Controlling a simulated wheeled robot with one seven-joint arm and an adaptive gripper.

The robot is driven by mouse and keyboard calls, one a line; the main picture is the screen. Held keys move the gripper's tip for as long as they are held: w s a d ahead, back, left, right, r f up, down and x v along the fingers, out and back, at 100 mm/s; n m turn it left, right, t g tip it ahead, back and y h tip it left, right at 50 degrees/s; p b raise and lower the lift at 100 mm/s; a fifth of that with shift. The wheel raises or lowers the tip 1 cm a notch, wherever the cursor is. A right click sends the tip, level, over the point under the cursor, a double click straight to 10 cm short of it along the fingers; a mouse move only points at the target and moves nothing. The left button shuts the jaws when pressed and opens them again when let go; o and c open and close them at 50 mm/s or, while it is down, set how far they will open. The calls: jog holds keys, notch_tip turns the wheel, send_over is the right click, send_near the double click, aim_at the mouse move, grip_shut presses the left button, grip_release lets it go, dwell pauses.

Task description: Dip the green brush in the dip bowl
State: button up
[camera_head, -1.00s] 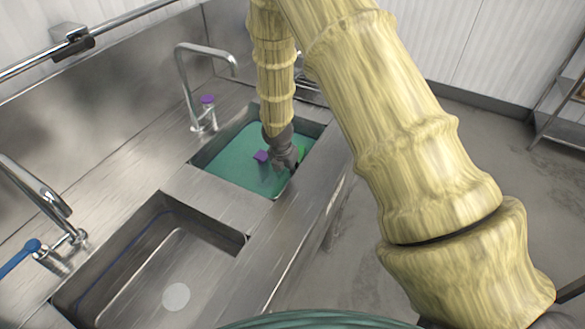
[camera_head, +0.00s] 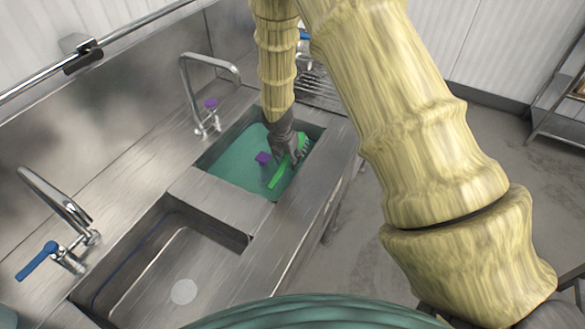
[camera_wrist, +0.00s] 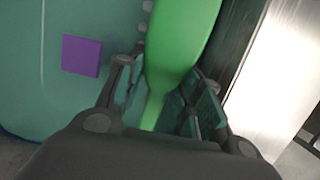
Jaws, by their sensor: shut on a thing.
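The green brush (camera_head: 278,175) is in my gripper (camera_head: 291,158), above or in the far sink basin. In the wrist view the green brush (camera_wrist: 178,45) runs between the two fingers of my gripper (camera_wrist: 168,98), which is shut on it. In the head view the bristle end shows at the right of the gripper. The far basin, the one with the teal inside (camera_head: 228,168), lies under the brush; I cannot tell whether this is the dip bowl or whether the brush touches anything in it. A purple square (camera_wrist: 82,56) lies beside the brush, also seen in the head view (camera_head: 263,158).
An empty steel basin (camera_head: 150,275) with a round drain is in front. The steel rim (camera_wrist: 250,70) is close at the gripper's right.

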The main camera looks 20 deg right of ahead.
notch_tip(320, 180, up, 13)
jog(key=p, duration=1)
dwell(0.3)
dwell(1.2)
